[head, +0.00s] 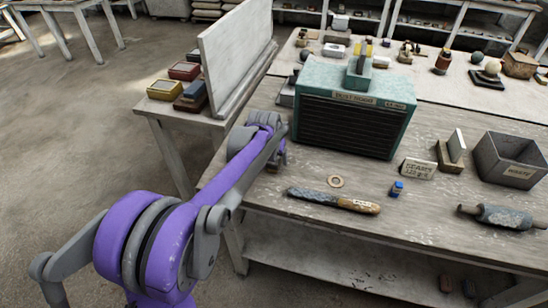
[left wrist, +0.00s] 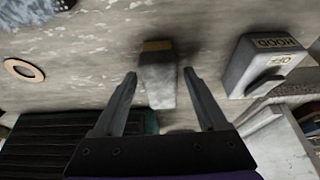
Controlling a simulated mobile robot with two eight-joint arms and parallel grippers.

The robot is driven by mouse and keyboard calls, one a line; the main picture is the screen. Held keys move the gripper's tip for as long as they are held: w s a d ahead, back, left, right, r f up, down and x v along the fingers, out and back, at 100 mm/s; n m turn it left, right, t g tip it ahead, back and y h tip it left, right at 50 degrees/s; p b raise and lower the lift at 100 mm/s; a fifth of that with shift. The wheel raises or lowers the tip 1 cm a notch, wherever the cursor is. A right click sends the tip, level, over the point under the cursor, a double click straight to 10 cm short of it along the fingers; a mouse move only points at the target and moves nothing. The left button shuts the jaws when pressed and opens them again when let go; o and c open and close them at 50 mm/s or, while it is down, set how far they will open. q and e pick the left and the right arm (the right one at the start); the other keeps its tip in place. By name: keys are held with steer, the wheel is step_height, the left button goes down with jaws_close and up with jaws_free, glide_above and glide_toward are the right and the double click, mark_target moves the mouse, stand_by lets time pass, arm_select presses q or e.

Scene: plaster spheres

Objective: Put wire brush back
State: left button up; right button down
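A long tool (head: 334,200) with a rough dark head and worn wooden handle lies near the bench's front edge in the head view; it may be the wire brush. A rough blue-grey part at the left wrist view's upper left corner (left wrist: 20,10) looks like its head. My left gripper (left wrist: 160,73) is open, fingers apart. A small grey block (left wrist: 157,85) with a tan end lies between and beyond the fingertips, apparently not gripped; I cannot tell what it is. In the head view my left arm hides the gripper and this block. My right gripper is out of view.
The teal dust hood (head: 352,110) stands close by my left arm. A ring (head: 336,182), a blue object (head: 397,188), a sign block (head: 416,169), a waste bin (head: 511,160) and a roller (head: 503,217) are on the bench. A labelled switch box (left wrist: 265,65) is beside the gripper.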

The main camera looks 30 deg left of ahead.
arm_select(q)
steer(key=p+v, duration=0.1)
steer(key=v, duration=1.1)
steer(key=s+d+f+m, duration=0.1)
steer(key=s+d+f, duration=0.3)
steer(key=s, duration=0.4)
steer(key=s+d+f+m, duration=0.1)
steer(key=s+d+f, duration=0.3)
steer(key=s, duration=0.4)
steer(key=s+d+f+h, duration=0.1)
steer(key=s+d+f, duration=0.2)
steer(key=s+d, duration=0.2)
steer(key=s, duration=0.3)
steer(key=shift+s+d+f+m+t, duration=0.2)
steer(key=shift+d+f+m+t, duration=0.15)
steer(key=shift+f+m+t, duration=0.05)
